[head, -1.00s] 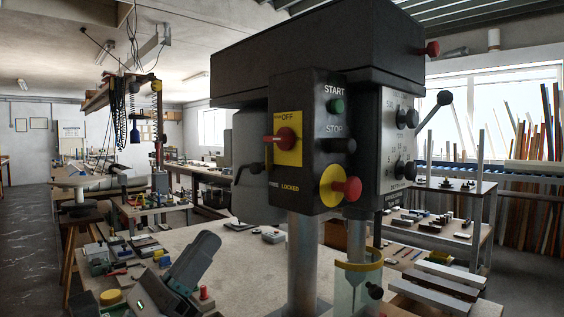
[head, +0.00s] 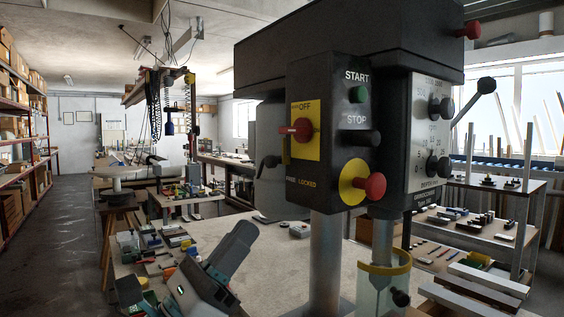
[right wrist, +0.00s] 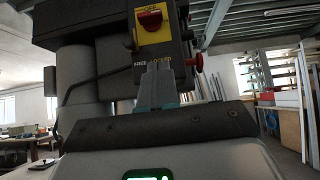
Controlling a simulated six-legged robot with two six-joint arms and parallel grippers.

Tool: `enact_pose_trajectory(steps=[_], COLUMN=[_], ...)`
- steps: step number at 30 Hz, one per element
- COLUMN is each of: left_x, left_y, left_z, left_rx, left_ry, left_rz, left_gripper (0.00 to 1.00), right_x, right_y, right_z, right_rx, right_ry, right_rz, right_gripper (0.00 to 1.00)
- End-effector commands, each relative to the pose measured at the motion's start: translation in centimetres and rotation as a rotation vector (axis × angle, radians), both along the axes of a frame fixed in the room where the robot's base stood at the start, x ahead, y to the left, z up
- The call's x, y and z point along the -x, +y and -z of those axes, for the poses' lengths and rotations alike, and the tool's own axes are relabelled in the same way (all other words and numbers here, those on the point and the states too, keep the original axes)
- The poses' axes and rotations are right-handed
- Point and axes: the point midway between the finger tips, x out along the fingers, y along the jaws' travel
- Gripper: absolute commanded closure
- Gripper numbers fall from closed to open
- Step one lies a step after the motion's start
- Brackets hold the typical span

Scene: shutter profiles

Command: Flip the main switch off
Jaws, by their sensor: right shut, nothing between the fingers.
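The main switch is a red rotary knob (head: 297,129) on a yellow plate (head: 305,148) marked OFF, on the black control box of the drill press. Its handle lies about level in the head view. The knob also shows at the top of the right wrist view (right wrist: 150,19). My right gripper (head: 243,230) is in the lower part of the head view, below and left of the switch, touching nothing that I can see. Its fingers, shut and empty, point up at the box in the right wrist view (right wrist: 157,70), below the knob. My left gripper is out of view.
The box also carries a green START button (head: 358,94), a black STOP button (head: 361,138) and a red mushroom button (head: 371,186) that sticks out. A steel column (head: 325,262) stands below. The workbench (head: 222,226) holds small parts at left.

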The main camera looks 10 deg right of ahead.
Motion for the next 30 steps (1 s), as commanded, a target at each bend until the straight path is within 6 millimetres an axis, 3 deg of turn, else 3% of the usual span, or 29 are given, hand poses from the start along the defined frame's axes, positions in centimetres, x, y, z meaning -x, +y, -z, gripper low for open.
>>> enact_pose_trajectory(steps=[5, 17, 24, 30], left_x=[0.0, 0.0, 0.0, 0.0], left_y=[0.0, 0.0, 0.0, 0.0], left_z=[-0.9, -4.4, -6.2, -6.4], left_rx=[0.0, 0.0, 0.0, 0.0], left_ry=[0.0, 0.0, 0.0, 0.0], left_rz=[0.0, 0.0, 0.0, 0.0], left_gripper=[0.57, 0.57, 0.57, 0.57], right_x=[-0.4, -2.8, -2.8, -2.8], right_y=[-1.2, -7.0, -6.9, -6.9], right_z=[-1.5, -7.6, -10.7, -11.1], right_rx=[-0.002, -0.001, -0.001, 0.0], right_ry=[-0.002, -0.001, -0.001, -0.001], right_rz=[0.002, 0.003, 0.0, 0.001], right_gripper=[1.0, 1.0, 1.0, 1.0])
